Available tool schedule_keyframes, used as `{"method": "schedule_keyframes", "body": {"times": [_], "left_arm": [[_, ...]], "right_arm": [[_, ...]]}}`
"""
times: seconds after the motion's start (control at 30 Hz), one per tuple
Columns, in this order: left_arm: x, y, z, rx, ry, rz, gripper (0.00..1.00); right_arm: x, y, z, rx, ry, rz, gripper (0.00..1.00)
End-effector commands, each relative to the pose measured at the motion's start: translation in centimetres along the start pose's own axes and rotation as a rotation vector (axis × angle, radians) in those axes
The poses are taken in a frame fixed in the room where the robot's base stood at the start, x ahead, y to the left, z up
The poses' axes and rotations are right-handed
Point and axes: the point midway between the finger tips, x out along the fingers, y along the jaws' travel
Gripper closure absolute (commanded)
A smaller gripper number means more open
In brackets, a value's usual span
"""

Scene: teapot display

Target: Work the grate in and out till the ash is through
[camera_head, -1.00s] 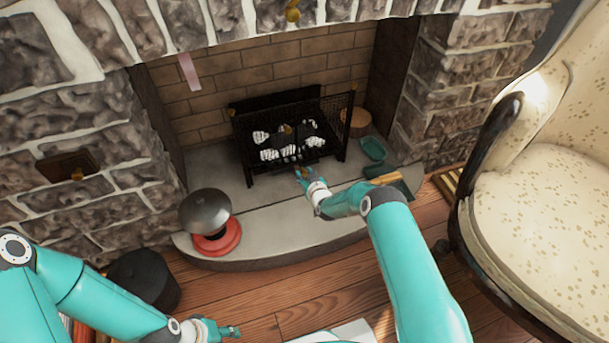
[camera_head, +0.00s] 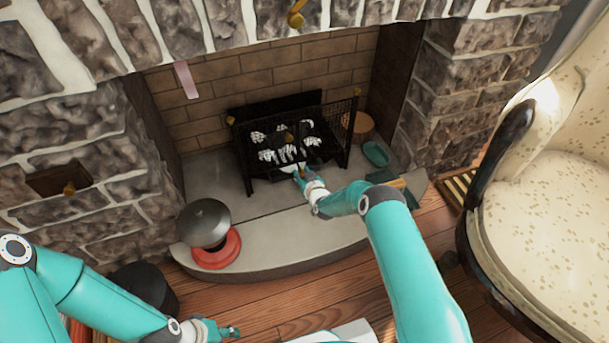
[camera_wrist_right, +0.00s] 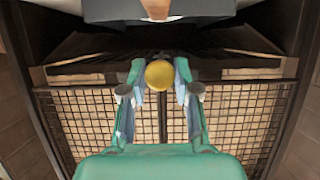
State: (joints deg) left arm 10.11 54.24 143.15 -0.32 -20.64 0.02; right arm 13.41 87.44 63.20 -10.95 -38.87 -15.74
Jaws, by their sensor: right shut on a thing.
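The black grate (camera_head: 247,178) stands in the fireplace behind a mesh front, with several pale lumps (camera_head: 285,154) on it. My right gripper (camera_head: 300,173) reaches in low at its front. In the right wrist view my right gripper (camera_wrist_right: 159,88) is shut on a round brass knob (camera_wrist_right: 159,74), with a finger on each side. What the knob joins to is mostly hidden, and so is the floor under the grate. A white patch (camera_head: 289,168) shows by the fingertips; I cannot tell if it is ash. My left gripper (camera_head: 230,331) is low in front, away from the hearth.
A dark domed lid (camera_head: 204,222) over a red ring (camera_head: 217,250) stands on the hearth's left. A green dish (camera_head: 376,154) and a log (camera_head: 358,126) are right of the grate. A patterned armchair (camera_head: 545,220) stands at the right. The hearth's middle (camera_head: 265,225) is bare.

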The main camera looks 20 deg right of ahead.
Motion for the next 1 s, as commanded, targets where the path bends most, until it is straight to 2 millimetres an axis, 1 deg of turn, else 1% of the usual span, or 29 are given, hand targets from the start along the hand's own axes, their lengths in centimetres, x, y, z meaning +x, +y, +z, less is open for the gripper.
{"method": "schedule_keyframes", "body": {"times": [0.03,0.17,0.2,0.27,0.3,0.33,0.77,0.87,1.0], "left_arm": [[0.0,0.0,0.0,0.000,-0.001,0.000,0.60],[0.0,0.0,0.0,0.000,-0.001,0.000,0.60],[0.0,0.0,0.0,0.000,-0.001,0.000,0.60],[0.0,0.0,0.0,0.000,-0.001,0.000,0.60],[0.0,0.0,0.0,0.000,-0.001,0.000,0.60],[0.0,0.0,0.0,0.000,-0.001,0.000,0.60],[-0.1,0.0,0.0,0.000,0.000,0.000,0.60],[-0.1,0.0,0.0,0.000,0.000,0.000,0.60],[-0.1,0.0,0.0,0.000,0.000,0.000,0.60]], "right_arm": [[0.1,0.0,-0.5,-0.004,0.010,-0.001,1.00],[-0.1,0.2,-0.5,-0.005,0.011,0.002,1.00],[-0.1,0.2,-0.5,-0.005,0.012,0.002,0.65],[-0.1,0.3,-0.5,-0.004,0.011,0.003,0.55],[-0.1,0.4,-0.4,-0.003,0.010,0.004,0.48],[-0.2,0.4,-0.4,-0.003,0.010,0.004,0.45],[-0.7,0.7,-0.1,-0.001,0.005,0.007,0.45],[-1.3,0.7,-0.1,-0.001,0.005,0.007,0.45],[-2.8,0.8,-0.1,0.000,0.003,0.007,0.45]]}}
